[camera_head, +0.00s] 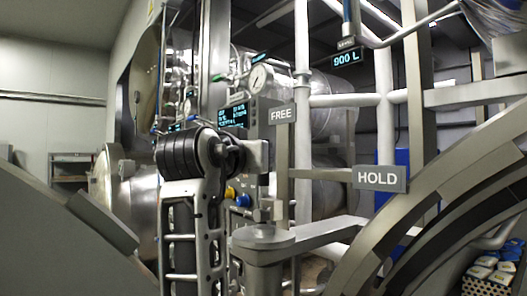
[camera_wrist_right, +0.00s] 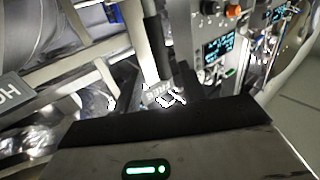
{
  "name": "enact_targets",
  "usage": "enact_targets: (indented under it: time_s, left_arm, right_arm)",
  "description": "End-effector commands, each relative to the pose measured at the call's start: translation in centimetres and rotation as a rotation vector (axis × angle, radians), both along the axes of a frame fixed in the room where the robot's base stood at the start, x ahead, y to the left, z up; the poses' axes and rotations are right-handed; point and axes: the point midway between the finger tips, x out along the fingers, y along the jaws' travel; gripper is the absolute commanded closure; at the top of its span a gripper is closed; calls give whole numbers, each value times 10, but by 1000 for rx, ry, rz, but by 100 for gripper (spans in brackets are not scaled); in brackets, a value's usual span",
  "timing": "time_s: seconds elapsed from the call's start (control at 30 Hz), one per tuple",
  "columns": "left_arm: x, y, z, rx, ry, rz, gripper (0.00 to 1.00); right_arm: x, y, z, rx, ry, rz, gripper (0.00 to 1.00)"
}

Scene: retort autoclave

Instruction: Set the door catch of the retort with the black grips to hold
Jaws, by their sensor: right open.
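The grey FREE plate (camera_head: 282,114) and HOLD plate (camera_head: 380,178) stand on the frame in the head view, HOLD lower and to the right. Below them a flat grey bracket (camera_head: 318,232) runs right from a round pivot (camera_head: 262,238). I cannot clearly tell the catch lever or its setting, and no black grip is clear. My right gripper (camera_wrist_right: 168,82) is open in the right wrist view, its dark fingers near the small, blurred FREE plate. The HOLD plate (camera_wrist_right: 10,90) is cut off at the left there. Contact cannot be told. My left gripper is not in view.
A control panel with a lit screen (camera_head: 234,116) and pressure gauge (camera_head: 259,78) stands left of the FREE plate. White pipes (camera_head: 385,110) rise behind the plates. A large curved door rim (camera_head: 440,205) fills the right. A ribbed black joint (camera_head: 186,152), apparently mine, blocks part of the view.

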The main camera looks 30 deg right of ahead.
Motion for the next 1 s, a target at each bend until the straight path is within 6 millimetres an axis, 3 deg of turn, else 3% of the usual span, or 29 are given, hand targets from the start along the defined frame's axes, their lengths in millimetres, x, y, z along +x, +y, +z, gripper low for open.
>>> enact_targets:
  time_s: [0.1,0.33,0.77,0.93,1.0]
  left_arm:
    - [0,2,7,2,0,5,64]
    - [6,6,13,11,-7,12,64]
    - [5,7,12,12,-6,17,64]
    - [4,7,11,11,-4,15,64]
    - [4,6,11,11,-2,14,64]
  right_arm:
    - [16,-21,3,-1,4,-3,59]
    - [38,-47,2,-2,2,0,59]
    - [45,-56,-1,-1,1,1,59]
    - [44,-56,0,-1,1,1,100]
    - [44,-56,0,-1,1,1,100]
